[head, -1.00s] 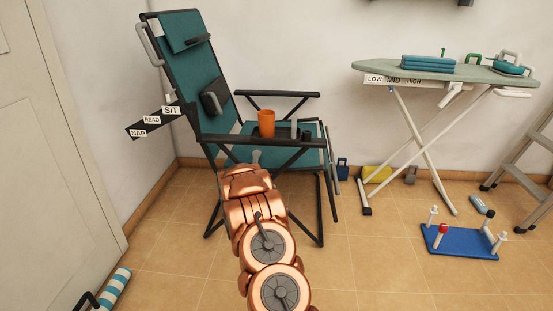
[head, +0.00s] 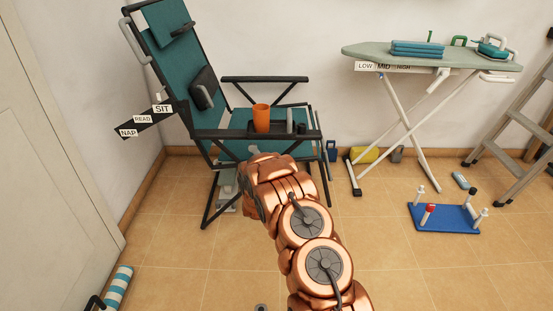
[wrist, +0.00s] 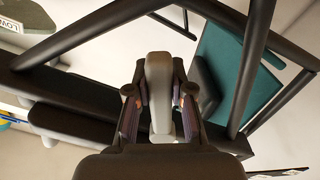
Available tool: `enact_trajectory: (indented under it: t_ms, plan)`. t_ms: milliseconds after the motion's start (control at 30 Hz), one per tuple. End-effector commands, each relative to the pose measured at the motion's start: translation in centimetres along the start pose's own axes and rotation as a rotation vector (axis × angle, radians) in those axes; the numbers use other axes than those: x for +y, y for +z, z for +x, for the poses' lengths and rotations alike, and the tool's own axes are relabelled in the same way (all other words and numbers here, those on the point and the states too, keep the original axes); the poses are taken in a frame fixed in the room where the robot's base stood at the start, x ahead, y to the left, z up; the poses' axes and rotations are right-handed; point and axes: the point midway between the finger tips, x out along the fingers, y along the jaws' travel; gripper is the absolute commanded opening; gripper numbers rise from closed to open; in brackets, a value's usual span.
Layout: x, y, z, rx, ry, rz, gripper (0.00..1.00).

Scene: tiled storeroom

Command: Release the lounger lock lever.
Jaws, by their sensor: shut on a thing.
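The green folding lounger (head: 186,72) with a dark frame stands upright-backed by the wall at the left centre of the head view. A strip marked SIT, READ and NAP (head: 145,120) is beside its back; the backrest is by SIT. In the wrist view a grey lever (wrist: 159,92) with a rounded end stands between the two fingers of my gripper (wrist: 159,105), which is shut on it. Dark frame bars surround it. In the head view my own arm hides the fingers and most of the lever, just below the near armrest.
An orange cup (head: 261,118) stands on the lounger's dark tray. At the right are an ironing board (head: 370,52), a stepladder (head: 510,130) and a blue pegged board (head: 443,217). A striped roll (head: 118,287) lies by the door. The middle floor is clear.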

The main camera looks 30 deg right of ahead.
Motion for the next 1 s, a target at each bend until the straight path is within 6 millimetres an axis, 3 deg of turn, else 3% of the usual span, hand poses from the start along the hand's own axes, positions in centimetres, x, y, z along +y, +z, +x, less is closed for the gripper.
enact_trajectory:
  t_ms: [533,567,700,800,1000]
  plan:
    - [-0.57,-0.2,-0.25,0.001,-0.009,-0.024,0.0]
    - [-0.55,-0.19,-0.25,0.001,-0.009,-0.024,0.25]
    - [-0.56,-0.26,-0.23,0.003,-0.009,-0.023,0.39]
    - [-0.59,-0.32,-0.22,0.004,-0.01,-0.023,0.48]
    - [-0.64,-0.38,-0.22,0.005,-0.01,-0.022,0.48]
